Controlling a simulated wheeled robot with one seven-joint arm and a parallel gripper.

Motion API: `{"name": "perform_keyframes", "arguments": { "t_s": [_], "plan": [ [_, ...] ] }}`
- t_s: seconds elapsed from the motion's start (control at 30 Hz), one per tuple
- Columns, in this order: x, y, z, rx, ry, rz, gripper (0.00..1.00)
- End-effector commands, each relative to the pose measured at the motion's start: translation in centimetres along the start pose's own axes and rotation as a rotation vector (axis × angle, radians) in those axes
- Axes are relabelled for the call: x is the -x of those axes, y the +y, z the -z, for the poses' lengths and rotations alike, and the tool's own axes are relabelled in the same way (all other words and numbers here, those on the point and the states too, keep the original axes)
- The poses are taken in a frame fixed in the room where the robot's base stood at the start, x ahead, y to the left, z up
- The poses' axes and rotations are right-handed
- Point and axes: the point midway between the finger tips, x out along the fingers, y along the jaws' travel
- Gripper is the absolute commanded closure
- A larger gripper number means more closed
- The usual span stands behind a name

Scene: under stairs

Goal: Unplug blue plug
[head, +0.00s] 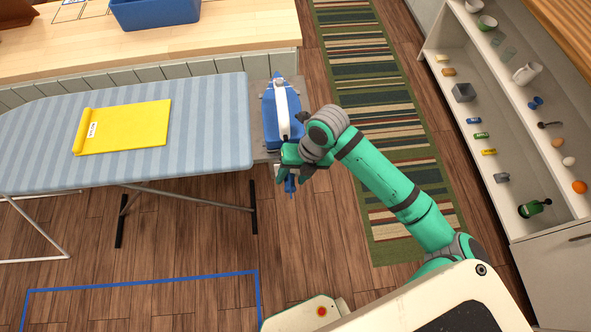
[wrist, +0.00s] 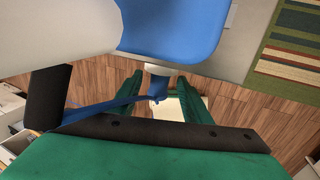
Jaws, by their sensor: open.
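The blue iron (head: 280,120) with a white handle lies on a grey plate at the right end of the ironing board in the head view. Its blue body (wrist: 175,28) fills the top of the wrist view. A short blue piece (wrist: 157,86) with a blue cord sticks out from its rear; I cannot tell whether this is the plug itself. In the head view a blue part (head: 290,187) shows just below my gripper (head: 283,170). My gripper is open at the iron's rear, with its green fingers (wrist: 158,84) on either side of the blue piece. Contact is unclear.
A shelf unit (head: 455,110) with small objects stands at right. A striped rug (head: 375,90) lies between; open wooden floor lies in front.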

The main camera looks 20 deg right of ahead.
Motion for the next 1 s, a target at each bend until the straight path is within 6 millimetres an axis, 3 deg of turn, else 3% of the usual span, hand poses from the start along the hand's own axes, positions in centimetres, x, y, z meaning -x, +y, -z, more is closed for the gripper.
{"name": "perform_keyframes", "arguments": {
  "t_s": [0.37,0.57,0.6,0.63,0.7,0.73,1.0],
  "plan": [
    [-0.48,0.00,0.00,-0.001,0.000,0.000,0.56],
    [-0.46,0.00,-0.01,-0.001,-0.001,0.000,1.00],
    [-0.46,0.00,-0.02,-0.001,-0.001,0.000,1.00],
    [-0.46,0.00,-0.02,-0.001,-0.001,0.000,0.81],
    [-0.46,-0.01,-0.03,-0.001,-0.001,0.000,0.97],
    [-0.45,-0.01,-0.03,-0.001,-0.002,0.000,1.00],
    [-0.44,-0.02,-0.06,-0.001,-0.002,0.000,1.00]
  ]
}}
